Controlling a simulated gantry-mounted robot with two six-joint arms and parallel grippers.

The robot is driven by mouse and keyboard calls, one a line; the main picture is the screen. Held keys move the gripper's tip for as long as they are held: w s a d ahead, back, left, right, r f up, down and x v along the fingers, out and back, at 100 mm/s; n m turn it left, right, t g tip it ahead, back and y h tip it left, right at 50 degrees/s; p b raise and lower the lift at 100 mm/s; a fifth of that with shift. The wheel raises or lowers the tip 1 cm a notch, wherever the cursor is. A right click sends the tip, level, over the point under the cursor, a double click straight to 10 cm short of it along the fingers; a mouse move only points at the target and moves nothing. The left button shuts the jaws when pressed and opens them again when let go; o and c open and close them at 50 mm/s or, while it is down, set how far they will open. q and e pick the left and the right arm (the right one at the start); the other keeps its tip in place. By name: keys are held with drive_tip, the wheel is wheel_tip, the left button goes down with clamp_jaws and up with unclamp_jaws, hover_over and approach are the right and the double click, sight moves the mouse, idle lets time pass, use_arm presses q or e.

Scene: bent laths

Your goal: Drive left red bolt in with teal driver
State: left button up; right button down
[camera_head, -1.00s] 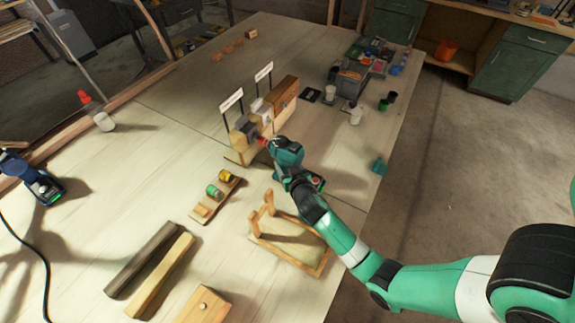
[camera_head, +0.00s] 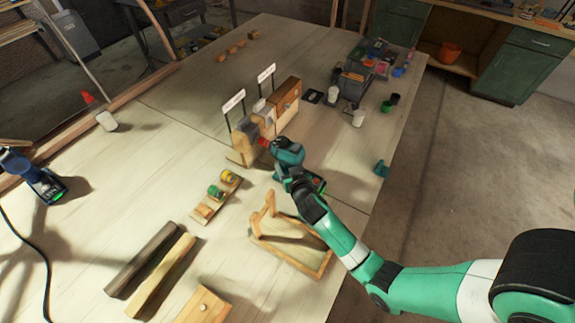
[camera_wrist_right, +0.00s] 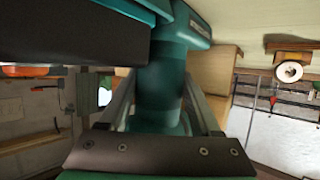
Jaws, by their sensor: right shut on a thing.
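My right gripper (camera_wrist_right: 165,112) is shut on the handle of the teal driver (camera_head: 289,153), which also fills the middle of the right wrist view (camera_wrist_right: 165,75). The driver's nose points left, toward the clamped wooden blocks (camera_head: 244,142). A small red bolt end (camera_head: 263,143) shows right at the driver's nose, by the left block. I cannot tell whether the tip touches it or how deep the bolt sits. The left white label (camera_head: 234,101) stands above this block. My left gripper is out of view.
A second wooden block (camera_head: 286,98) stands behind right, under another label (camera_head: 266,74). A wooden frame (camera_head: 290,240) lies in front of the driver, and a small rack with coloured rolls (camera_head: 217,195) to its left. A blue driver (camera_head: 38,183) lies at the far left.

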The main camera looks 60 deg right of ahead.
drive_tip(key=shift+w+d+r+b, duration=0.1)
drive_tip(key=shift+w+r+b, duration=0.05)
drive_tip(key=shift+w+b, duration=0.9)
idle(5.1)
drive_tip(key=shift+r, duration=0.1)
idle(0.3)
drive_tip(key=shift+s+p, duration=0.55)
drive_tip(key=shift+p, duration=0.1)
drive_tip(key=shift+s+p, duration=0.35)
drive_tip(key=shift+s, duration=0.55)
drive_tip(key=shift+r, duration=0.1)
